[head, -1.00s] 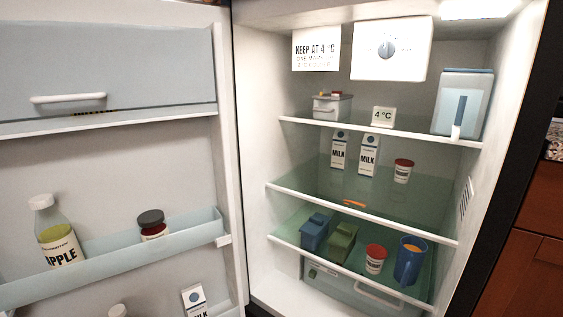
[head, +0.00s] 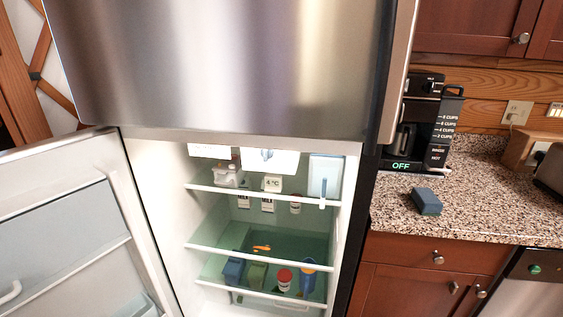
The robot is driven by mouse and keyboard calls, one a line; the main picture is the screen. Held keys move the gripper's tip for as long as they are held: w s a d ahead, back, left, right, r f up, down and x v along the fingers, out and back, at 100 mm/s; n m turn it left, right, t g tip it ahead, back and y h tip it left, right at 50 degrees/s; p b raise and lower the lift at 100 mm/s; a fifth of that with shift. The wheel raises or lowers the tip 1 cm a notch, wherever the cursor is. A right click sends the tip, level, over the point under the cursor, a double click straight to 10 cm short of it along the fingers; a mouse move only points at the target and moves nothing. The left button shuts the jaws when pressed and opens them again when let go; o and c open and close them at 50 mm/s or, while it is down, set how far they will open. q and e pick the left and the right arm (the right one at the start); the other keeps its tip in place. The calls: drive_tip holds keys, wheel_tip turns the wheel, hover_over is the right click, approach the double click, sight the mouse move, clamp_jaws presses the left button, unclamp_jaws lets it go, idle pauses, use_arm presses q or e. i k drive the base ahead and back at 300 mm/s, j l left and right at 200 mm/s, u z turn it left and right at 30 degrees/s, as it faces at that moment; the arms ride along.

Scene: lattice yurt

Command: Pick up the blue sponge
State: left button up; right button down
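The blue sponge (head: 426,201) lies on the speckled granite counter (head: 500,205), right of the open fridge in the head view. It is a small block with a darker top, set back a little from the counter's front edge. Nothing touches or covers it. Neither of my grippers is in view.
The fridge (head: 255,235) stands open, its door (head: 70,220) swung out at the left. A coffee maker (head: 408,125) stands behind the sponge. A wooden box (head: 522,150) and a dark appliance (head: 552,170) are at the right. The counter around the sponge is clear.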

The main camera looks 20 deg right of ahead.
sight(427, 203)
drive_tip(key=z, duration=1.85)
